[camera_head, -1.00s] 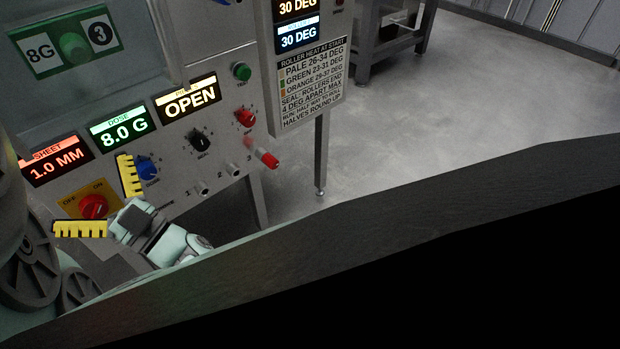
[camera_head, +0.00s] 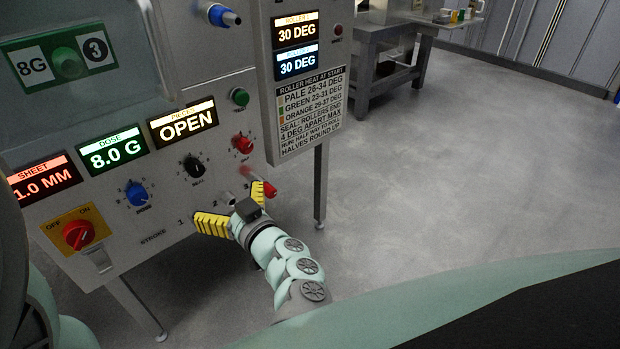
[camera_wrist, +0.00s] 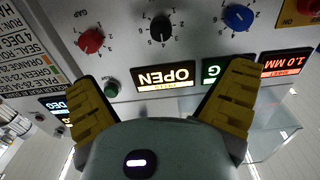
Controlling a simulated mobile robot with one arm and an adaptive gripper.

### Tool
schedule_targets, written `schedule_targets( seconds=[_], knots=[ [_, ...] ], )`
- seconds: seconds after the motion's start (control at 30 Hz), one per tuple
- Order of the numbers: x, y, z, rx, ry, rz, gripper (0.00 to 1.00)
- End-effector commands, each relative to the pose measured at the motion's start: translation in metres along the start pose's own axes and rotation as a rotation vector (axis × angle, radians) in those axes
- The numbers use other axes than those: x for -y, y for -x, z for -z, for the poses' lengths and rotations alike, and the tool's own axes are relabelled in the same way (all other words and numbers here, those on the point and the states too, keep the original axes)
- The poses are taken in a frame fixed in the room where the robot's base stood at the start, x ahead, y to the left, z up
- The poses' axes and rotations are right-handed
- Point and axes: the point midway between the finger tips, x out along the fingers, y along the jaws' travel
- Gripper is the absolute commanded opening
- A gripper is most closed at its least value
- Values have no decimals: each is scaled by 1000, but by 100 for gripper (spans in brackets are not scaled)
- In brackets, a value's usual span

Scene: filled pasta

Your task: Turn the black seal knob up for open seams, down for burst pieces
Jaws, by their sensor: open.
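The black seal knob (camera_head: 195,166) sits on the grey panel below the yellow display reading OPEN (camera_head: 184,122). The knob also shows upside down at the top of the wrist view (camera_wrist: 161,28), with a dial scale around it. My gripper (camera_head: 227,201) is open in front of the panel, lower right of the black knob and apart from it. In the wrist view the yellow fingers (camera_wrist: 161,75) are spread wide with nothing between them but the OPEN display behind.
A red knob (camera_head: 243,143) and green button (camera_head: 239,97) are right of the black knob; a blue knob (camera_head: 137,193) and red ON/OFF switch (camera_head: 79,234) are left. A red-tipped lever (camera_head: 264,188) is close by my right finger. A roller-heat sign (camera_head: 308,109) stands right.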

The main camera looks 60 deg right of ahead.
Motion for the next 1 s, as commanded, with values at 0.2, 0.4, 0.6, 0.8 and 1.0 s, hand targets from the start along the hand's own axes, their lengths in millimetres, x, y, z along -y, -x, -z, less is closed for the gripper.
schedule_targets(
  seconds=[0.2, 0.4, 0.6, 0.8, 1.0],
  knots=[
    [2, -23, -1, 0, 0, 6, 100],
    [1, -25, 0, 1, -2, 3, 100],
    [1, -25, 0, 1, -1, 3, 100],
    [1, -14, 1, 4, -3, 2, 100],
    [-1, 22, 4, 6, -4, -4, 100]
  ],
)
